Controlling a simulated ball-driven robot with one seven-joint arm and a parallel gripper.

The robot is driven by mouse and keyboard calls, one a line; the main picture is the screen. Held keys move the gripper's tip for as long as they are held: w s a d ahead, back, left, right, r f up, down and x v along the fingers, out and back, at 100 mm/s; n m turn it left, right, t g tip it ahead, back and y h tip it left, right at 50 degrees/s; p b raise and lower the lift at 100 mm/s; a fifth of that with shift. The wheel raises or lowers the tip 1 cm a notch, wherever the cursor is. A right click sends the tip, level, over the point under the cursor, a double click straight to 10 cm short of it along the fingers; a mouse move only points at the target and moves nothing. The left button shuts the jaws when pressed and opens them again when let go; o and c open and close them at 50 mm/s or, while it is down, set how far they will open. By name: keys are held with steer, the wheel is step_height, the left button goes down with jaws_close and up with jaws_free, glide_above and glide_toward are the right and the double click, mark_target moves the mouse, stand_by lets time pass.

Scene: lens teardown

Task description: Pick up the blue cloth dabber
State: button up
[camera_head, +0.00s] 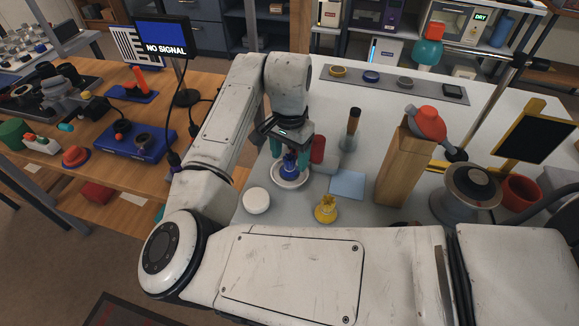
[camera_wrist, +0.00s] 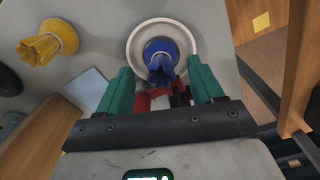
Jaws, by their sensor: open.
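The blue cloth dabber (camera_head: 289,168) stands on a white round dish (camera_head: 276,182) on the pale table. In the wrist view the dabber (camera_wrist: 161,62) has a round blue base and a gathered cloth top, and the white dish (camera_wrist: 190,32) rings it. My gripper (camera_head: 290,157) is above the dish, with its green fingers around the dabber's top in the head view. In the wrist view my gripper (camera_wrist: 160,82) is open, its fingers apart on either side of the dabber. I cannot tell whether either finger touches it.
A red object (camera_head: 318,149) is close behind my gripper.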

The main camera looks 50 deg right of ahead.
mark_target(290, 157)
steer(key=shift+w+f, duration=0.1)
steer(key=shift+f, duration=1.75)
steer(key=shift+c, duration=0.5)
steer(key=c, duration=0.7)
steer(key=shift+d+r, duration=0.1)
